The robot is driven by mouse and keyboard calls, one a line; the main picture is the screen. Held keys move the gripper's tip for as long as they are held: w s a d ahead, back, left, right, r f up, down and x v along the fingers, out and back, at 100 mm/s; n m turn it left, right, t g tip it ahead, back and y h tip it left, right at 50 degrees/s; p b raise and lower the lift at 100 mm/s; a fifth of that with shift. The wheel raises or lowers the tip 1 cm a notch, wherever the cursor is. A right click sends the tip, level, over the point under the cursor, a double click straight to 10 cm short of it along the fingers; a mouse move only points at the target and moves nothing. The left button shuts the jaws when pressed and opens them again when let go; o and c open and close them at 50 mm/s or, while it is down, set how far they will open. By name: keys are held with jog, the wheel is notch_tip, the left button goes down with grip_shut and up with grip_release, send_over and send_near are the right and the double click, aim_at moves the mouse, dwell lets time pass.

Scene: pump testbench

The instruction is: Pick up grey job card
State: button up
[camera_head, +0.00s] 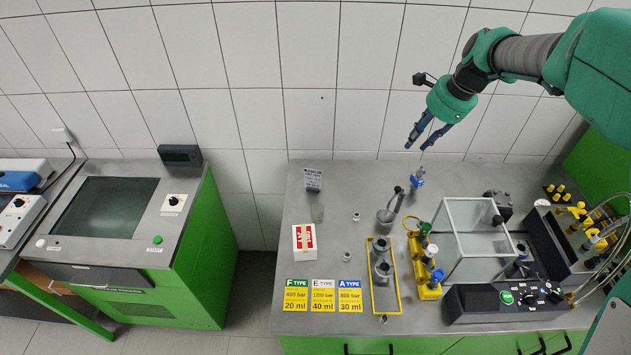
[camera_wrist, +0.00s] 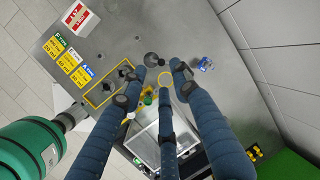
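The grey job card (camera_head: 313,179) is a small dark grey card with light lettering at the back left of the workbench, near the tiled wall. I cannot make it out in the wrist view. My gripper (camera_head: 416,148) is in the air over the back middle of the bench, well to the right of the card and above the bench top. Its blue fingers are apart with nothing between them. The fingers also show in the wrist view (camera_wrist: 159,75), pointing toward the bench.
A red-and-white box (camera_head: 304,238) stands in front of the card. Yellow, white and blue type cards (camera_head: 323,295) lie at the front. A yellow tray (camera_head: 397,290), metal cup (camera_head: 386,216), blue-topped part (camera_head: 417,178) and glass enclosure (camera_head: 475,235) stand further right. The tiled wall (camera_head: 310,105) is close behind.

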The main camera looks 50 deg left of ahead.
jog(key=s+a+f+m+g+p, duration=0.1)
jog(key=s+a+f, duration=0.2)
jog(key=a+f, duration=0.6)
jog(key=s+a+f+m+g+p, duration=0.1)
jog(key=s+a+f, duration=0.3)
jog(key=a+f, duration=0.5)
jog(key=a+m, duration=0.1)
jog(key=a, duration=0.7)
jog(key=shift+a+f+g, duration=0.2)
jog(key=shift+g, duration=0.2)
jog(key=shift+s+f, duration=0.1)
jog(key=shift+f, duration=0.05)
jog(key=x, duration=0.8)
jog(key=shift+f, duration=0.15)
jog(key=shift+a, duration=0.1)
send_over(313, 187)
jog(key=shift+f, duration=2.35)
